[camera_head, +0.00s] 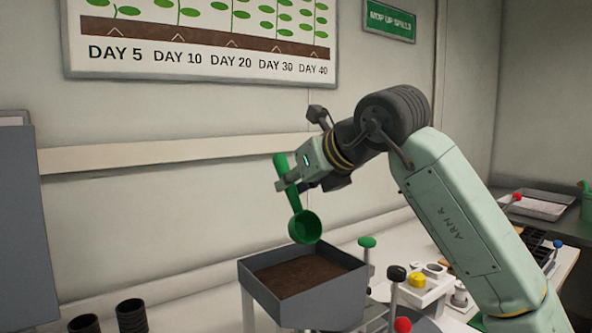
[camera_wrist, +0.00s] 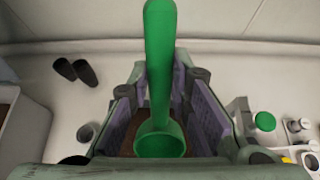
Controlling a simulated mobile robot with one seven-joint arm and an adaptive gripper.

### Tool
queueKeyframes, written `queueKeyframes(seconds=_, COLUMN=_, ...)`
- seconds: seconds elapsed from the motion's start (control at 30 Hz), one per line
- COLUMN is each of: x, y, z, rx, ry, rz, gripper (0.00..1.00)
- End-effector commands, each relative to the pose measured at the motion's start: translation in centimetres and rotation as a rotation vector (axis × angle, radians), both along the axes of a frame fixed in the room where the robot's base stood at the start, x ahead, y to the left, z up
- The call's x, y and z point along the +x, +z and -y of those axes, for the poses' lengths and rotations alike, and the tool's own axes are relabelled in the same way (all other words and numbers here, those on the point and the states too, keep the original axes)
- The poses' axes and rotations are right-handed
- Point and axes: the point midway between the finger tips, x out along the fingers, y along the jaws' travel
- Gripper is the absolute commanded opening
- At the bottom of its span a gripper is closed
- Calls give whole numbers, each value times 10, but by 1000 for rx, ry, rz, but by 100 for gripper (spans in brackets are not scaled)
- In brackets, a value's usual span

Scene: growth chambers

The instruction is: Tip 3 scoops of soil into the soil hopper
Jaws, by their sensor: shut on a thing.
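My gripper (camera_head: 290,182) is shut on the handle of a green scoop (camera_head: 305,228). The scoop hangs bowl-down, tilted, above the right half of a grey soil hopper (camera_head: 325,305). Brown soil (camera_head: 297,273) lies in the hopper. The bowl is a little above the hopper rim and looks apart from it. In the wrist view the green scoop (camera_wrist: 160,100) stands between the two finger pads of my gripper (camera_wrist: 165,95). I see no soil in the bowl, but its inside shows only in part.
Dark cups (camera_head: 131,315) stand at the lower left. A metal tray (camera_head: 540,205) lies at the far right. A grey panel (camera_head: 28,225) stands at the left.

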Motion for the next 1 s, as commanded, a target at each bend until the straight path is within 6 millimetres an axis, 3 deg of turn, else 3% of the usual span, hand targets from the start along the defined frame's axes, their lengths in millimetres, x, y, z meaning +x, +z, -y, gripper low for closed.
queueKeyframes(seconds=0.03, x=2, y=6, z=-2, rx=-23, ry=-1, rz=-29, gripper=0)
queueKeyframes(seconds=0.5, x=27, y=2, z=-20, rx=-263, ry=0, rz=-360, gripper=0)
queueKeyframes(seconds=1.0, x=30, y=1, z=-22, rx=-302, ry=1, rz=-413, gripper=0)
